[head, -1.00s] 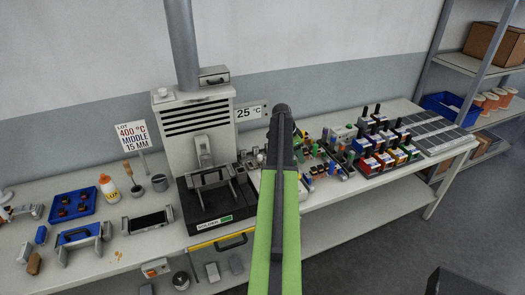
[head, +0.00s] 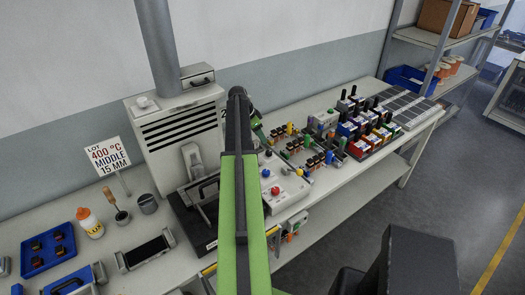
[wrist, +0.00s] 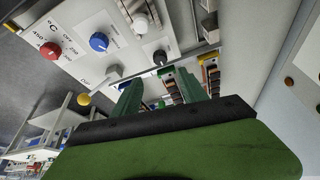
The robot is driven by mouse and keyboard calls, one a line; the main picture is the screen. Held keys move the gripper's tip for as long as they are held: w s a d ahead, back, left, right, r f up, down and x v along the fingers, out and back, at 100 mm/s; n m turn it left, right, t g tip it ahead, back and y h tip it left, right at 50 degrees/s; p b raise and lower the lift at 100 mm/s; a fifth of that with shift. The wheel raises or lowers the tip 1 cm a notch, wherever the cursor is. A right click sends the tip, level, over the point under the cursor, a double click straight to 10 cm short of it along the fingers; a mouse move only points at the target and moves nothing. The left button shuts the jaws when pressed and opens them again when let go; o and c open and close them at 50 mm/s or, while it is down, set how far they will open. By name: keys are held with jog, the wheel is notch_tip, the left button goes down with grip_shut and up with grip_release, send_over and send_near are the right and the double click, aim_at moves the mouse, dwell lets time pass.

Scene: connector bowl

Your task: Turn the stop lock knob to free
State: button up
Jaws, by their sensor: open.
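A pale control panel (wrist: 105,35) with several knobs shows in the wrist view. It has a red knob (wrist: 50,51), a blue knob (wrist: 99,42), a white knob (wrist: 141,22), a black knob (wrist: 160,58) and a yellow one (wrist: 84,99). Which is the stop lock knob I cannot tell; the lettering is too small. My gripper (wrist: 162,90) is open, its two green fingers apart, below the panel in the picture and touching no knob that I can see. In the head view the panel (head: 284,190) lies right of my arm, which hides part of it.
A grey machine (head: 180,130) with a vent pipe stands left of my arm. Sorted connector bins (head: 370,135) and small parts crowd the bench to the right. A blue tray (head: 48,250) and an orange-capped bottle (head: 89,224) are at left. Floor (head: 440,210) is open at right.

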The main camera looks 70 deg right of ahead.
aim_at(268, 152)
jog(key=b+x, duration=1.1)
jog(key=x, duration=0.1)
jog(key=shift+w, duration=0.2)
jog(key=shift+r, duration=0.1)
jog(key=shift+c, duration=0.3)
